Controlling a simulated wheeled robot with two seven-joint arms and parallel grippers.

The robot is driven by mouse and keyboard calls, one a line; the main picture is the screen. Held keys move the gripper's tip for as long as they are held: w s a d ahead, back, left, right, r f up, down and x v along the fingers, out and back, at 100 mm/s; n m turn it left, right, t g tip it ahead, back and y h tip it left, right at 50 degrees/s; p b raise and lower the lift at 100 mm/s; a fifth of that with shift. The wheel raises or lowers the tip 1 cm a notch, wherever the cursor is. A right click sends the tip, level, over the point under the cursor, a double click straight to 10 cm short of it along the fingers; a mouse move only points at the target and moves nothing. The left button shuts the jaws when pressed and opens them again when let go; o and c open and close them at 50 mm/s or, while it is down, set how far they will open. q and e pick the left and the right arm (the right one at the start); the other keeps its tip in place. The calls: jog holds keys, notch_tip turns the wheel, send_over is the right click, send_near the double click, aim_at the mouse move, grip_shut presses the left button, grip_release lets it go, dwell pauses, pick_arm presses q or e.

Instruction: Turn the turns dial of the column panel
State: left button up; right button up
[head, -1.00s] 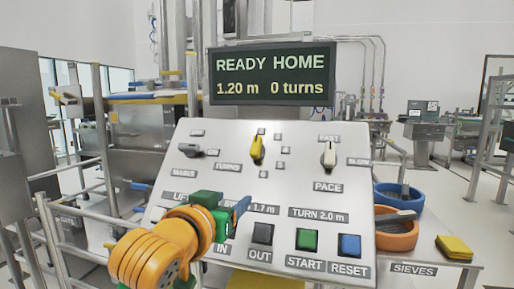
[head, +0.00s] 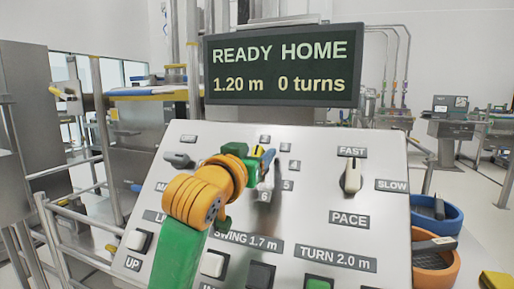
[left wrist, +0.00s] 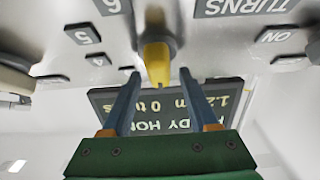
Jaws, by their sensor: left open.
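The turns dial is a yellow pointer knob on the sloped grey column panel (head: 330,190). In the head view my left gripper (head: 266,160) is at the dial and hides nearly all of it. In the left wrist view the yellow dial (left wrist: 157,62) lies between the two blue fingers of my open left gripper (left wrist: 160,76), with a visible gap on each side. The fingertips are close to the dial, one on either side. My right gripper is in neither view.
A display (head: 282,70) above the panel reads READY HOME, 1.20 m, 0 turns. Push buttons, including a white one (head: 213,263), line the lower panel. Blue and orange sieves (head: 437,214) stand at right.

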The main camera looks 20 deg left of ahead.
pick_arm(q)
jog(key=shift+w+f, duration=0.15)
jog(key=shift+w, duration=0.25)
jog(key=shift+s, duration=0.1)
grip_shut()
